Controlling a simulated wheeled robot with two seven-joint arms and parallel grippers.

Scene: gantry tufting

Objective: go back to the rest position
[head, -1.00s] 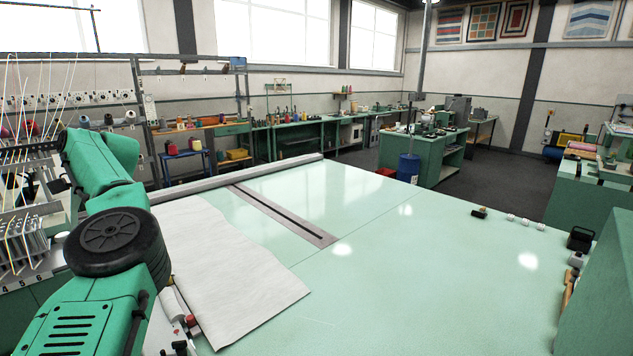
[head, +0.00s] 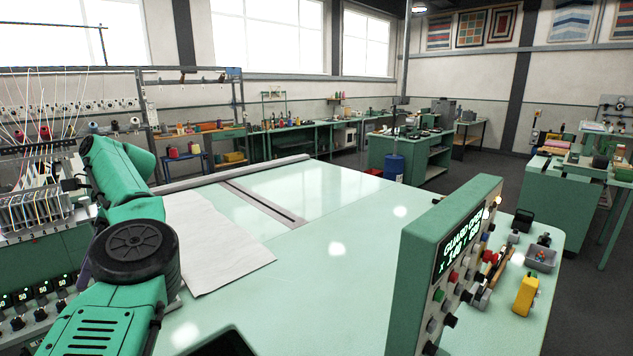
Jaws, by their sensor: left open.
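My left arm (head: 135,225) comes in from the lower left, folded upward in front of the table's left side. My left gripper (head: 73,184) is small and dark, partly behind the arm, beside the thread rack. It is open, and I see nothing held in it. My right gripper is out of view. The pale green table (head: 330,275) spreads ahead, with a white cloth sheet (head: 215,245) lying flat on its left part, partly hidden by my arm.
A green control panel (head: 440,265) with a lit display and knobs stands close on the right. Behind it are a yellow tool (head: 526,294) and a grey tray (head: 541,258). A threaded machine (head: 35,210) stands close at left. The table's middle is clear.

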